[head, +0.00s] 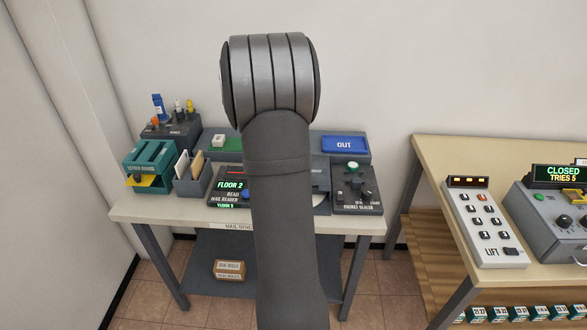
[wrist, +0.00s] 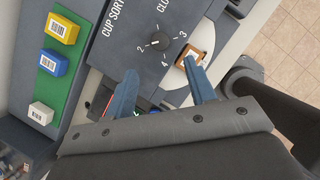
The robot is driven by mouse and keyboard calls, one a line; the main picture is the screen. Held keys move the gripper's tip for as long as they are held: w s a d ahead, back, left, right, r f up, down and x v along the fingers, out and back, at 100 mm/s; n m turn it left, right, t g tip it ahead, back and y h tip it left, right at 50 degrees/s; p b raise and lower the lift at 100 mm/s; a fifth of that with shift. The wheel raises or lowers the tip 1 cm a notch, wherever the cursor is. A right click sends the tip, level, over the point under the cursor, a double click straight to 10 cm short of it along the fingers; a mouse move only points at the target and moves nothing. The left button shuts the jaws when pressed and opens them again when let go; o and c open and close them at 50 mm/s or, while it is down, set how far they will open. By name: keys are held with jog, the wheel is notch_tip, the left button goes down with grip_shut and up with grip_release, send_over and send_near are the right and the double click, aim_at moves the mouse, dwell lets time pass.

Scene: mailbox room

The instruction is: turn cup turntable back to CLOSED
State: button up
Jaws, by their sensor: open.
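A cut-off label starting "CLO" is at the top. I cannot clearly tell which mark the knob points to. Part of the white round turntable (wrist: 178,97) shows under the panel's edge, with a brown labelled block (wrist: 203,45) near the 3. My gripper (wrist: 159,67) is open and empty, its blue fingers apart, with the knob just beyond the fingertips. In the head view, my arm hides the gripper and most of the sorter.
A green strip (wrist: 70,40) holds yellow, blue and white blocks beside the panel. A lift panel (head: 485,222) stands on the right table.

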jog(key=x, duration=1)
jog(key=shift+c, duration=0.2)
grip_shut()
